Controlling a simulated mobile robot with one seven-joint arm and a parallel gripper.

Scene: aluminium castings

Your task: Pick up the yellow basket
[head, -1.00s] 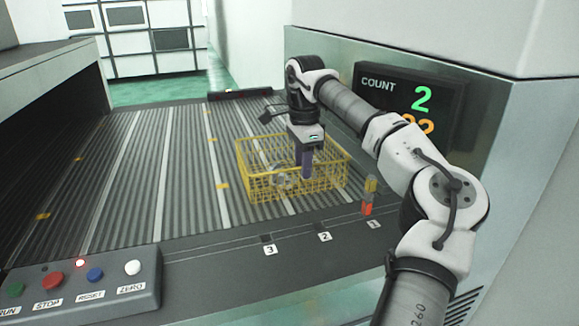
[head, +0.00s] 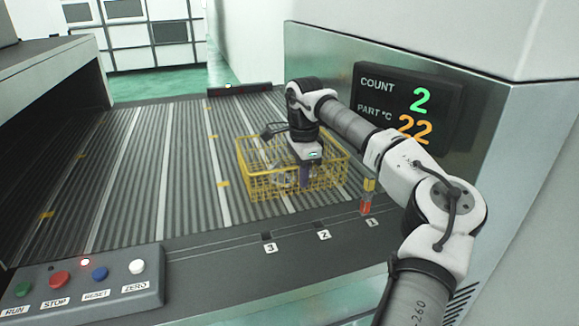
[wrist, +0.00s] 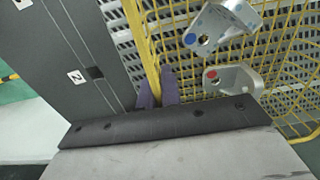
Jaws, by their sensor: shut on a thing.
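The yellow wire basket (head: 262,188) sits on the ribbed conveyor near its front edge, in front of the display. It also shows in the wrist view (wrist: 290,62). Two grey metal castings lie inside it, one with a blue dot (wrist: 222,22) and one with a red dot (wrist: 232,80). My gripper (wrist: 157,88) has its purple fingers on either side of the basket's near rim and is shut on it. In the head view my gripper (head: 305,180) reaches down at the basket's front side. I cannot see the basket raised off the conveyor.
A control panel with coloured buttons (head: 85,285) stands at the front left. A display (head: 408,105) reads COUNT 2 and PART °C 22. A small red and yellow sensor (head: 367,197) stands by label 1, close to the basket's right. The conveyor left of the basket is clear.

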